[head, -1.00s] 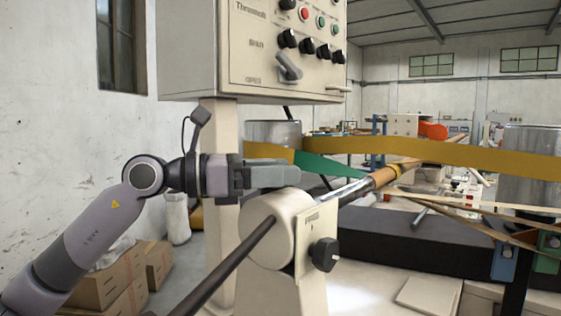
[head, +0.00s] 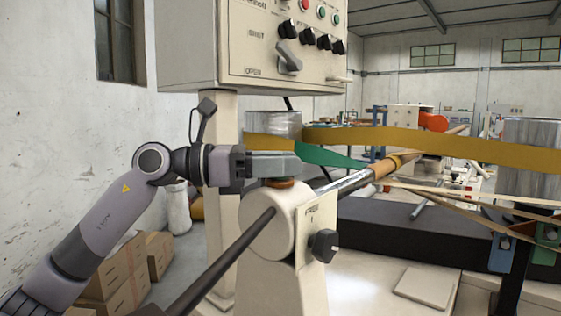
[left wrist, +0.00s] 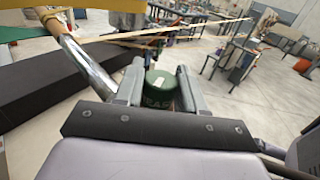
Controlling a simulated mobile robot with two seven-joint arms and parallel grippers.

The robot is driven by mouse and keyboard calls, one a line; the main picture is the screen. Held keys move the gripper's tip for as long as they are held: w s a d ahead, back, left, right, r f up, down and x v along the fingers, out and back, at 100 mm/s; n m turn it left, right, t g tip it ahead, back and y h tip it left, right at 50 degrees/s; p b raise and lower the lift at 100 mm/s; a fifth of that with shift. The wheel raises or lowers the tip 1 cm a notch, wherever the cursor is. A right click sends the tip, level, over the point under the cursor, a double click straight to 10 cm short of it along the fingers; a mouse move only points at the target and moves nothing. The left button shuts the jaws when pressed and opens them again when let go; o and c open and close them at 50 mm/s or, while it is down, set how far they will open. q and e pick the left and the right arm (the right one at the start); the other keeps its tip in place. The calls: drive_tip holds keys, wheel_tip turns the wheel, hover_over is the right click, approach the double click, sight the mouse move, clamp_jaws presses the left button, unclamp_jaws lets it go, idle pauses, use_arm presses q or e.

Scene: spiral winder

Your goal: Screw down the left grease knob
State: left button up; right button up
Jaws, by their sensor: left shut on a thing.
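The left grease knob (left wrist: 160,92) is a green cylinder with lettering, seen in the left wrist view between the two fingers of my left gripper (left wrist: 158,85). The fingers are shut on its sides. In the head view my left gripper (head: 278,165) lies level above the round cream bearing housing (head: 266,218), and its fingers hide the green knob. An orange-brown disc (head: 281,183) shows just under the fingers, on top of the housing. My right gripper is in neither view.
A cream control box (head: 250,45) hangs on a post above and behind the gripper. A dark shaft (head: 225,262) runs from the housing to the lower left. A black knob (head: 323,245) sticks out of the housing's plate. A yellow belt (head: 430,142) passes behind.

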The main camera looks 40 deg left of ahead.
use_arm(q)
drive_tip(key=m+g+h+p, duration=0.1)
drive_tip(key=m+g+h, duration=0.1)
drive_tip(key=g, duration=0.1)
drive_tip(key=shift+r, duration=0.15)
drive_tip(key=shift+m+g+h+p, duration=0.3)
drive_tip(key=shift+m+g+h, duration=0.1)
drive_tip(key=shift+m+g, duration=0.3)
drive_tip(key=o, duration=1)
drive_tip(key=shift+c, duration=0.2)
drive_tip(key=shift+a, duration=0.1)
drive_tip(key=v, duration=0.2)
drive_tip(key=b+v, duration=0.1)
drive_tip(key=v, duration=0.3)
drive_tip(key=shift+f, duration=0.25)
drive_tip(key=shift+s+a+r, duration=0.1)
drive_tip(key=shift+s+a, duration=0.15)
drive_tip(key=shift+a, duration=0.2)
